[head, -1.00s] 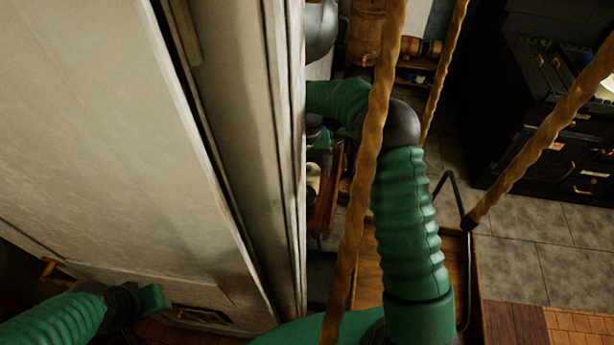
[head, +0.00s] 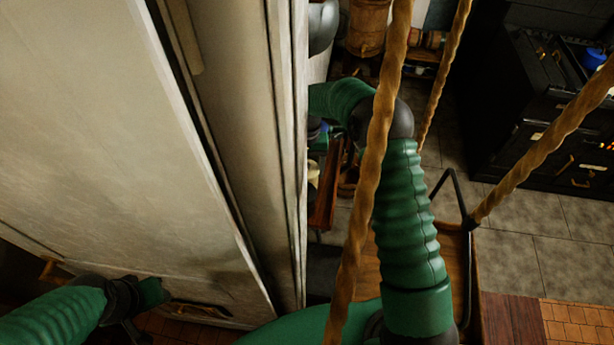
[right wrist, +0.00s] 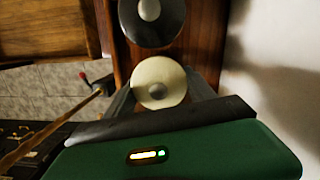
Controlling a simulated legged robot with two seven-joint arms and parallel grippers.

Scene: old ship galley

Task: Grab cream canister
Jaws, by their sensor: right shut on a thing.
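The cream canister (right wrist: 160,84), pale and round with a grey knob on its lid, is seen from above in the right wrist view. My right gripper (right wrist: 158,98) has a finger on each side of it and is shut on it. In the head view, a small part of the canister (head: 313,172) shows at the edge of the pale wall, and most of the right gripper is hidden there. My left gripper (head: 152,292) is low at the left, in front of a pale panel, away from the canister. Its jaw gap cannot be made out.
A dark canister (right wrist: 150,18) stands just beyond the cream one on the wooden shelf (right wrist: 203,50). A pale wall (right wrist: 285,60) is close on the right there. Ropes (head: 366,180) hang in front of my right arm. A black stove (head: 540,110) stands at the right, with tiled floor before it.

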